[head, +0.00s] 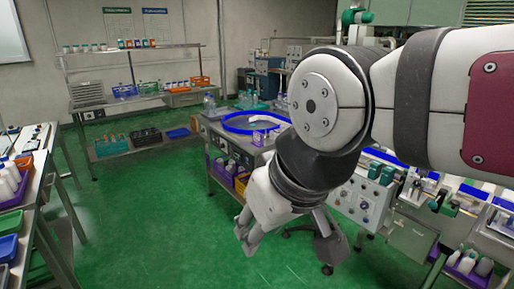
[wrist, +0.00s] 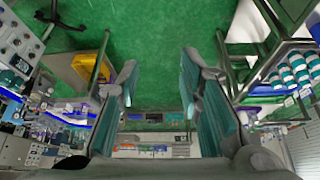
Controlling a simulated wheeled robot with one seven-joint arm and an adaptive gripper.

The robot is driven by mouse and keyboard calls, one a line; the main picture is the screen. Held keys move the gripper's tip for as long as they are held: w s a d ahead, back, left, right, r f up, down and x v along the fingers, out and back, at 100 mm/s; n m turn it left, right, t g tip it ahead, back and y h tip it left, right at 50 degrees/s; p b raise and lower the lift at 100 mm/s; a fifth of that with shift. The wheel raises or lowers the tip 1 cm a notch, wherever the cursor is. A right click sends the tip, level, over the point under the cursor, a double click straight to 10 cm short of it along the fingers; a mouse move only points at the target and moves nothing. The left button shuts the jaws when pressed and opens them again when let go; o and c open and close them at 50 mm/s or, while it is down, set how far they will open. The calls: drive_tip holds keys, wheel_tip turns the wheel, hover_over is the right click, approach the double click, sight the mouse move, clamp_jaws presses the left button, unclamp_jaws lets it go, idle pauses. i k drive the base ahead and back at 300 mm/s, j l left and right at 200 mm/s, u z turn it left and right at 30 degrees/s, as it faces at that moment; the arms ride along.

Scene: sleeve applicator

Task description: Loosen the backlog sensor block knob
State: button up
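My gripper (head: 287,248) hangs in the middle of the head view, over the green floor. Its two fingers are spread apart with nothing between them. In the wrist view the fingers (wrist: 160,75) also stand apart and empty. The sleeve applicator machine with its panel (head: 362,203) stands right of and behind my gripper, partly hidden by my arm. Green knobs (head: 387,175) sit on top of this machine, clear of my gripper. I cannot tell which part is the backlog sensor block or its knob.
A cabinet with a blue-rimmed round table (head: 232,124) stands behind my gripper. A bench with bottles and a blue bin (head: 8,248) lines the left edge. Shelves (head: 135,95) stand at the back wall. The green floor (head: 150,215) between is open.

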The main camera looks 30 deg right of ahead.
sight(417, 184)
drive_tip(key=z, duration=0.45)
drive_tip(key=l+z, duration=0.15)
drive_tip(key=z, duration=0.8)
drive_tip(key=l+z, duration=0.1)
drive_tip(key=z, duration=0.35)
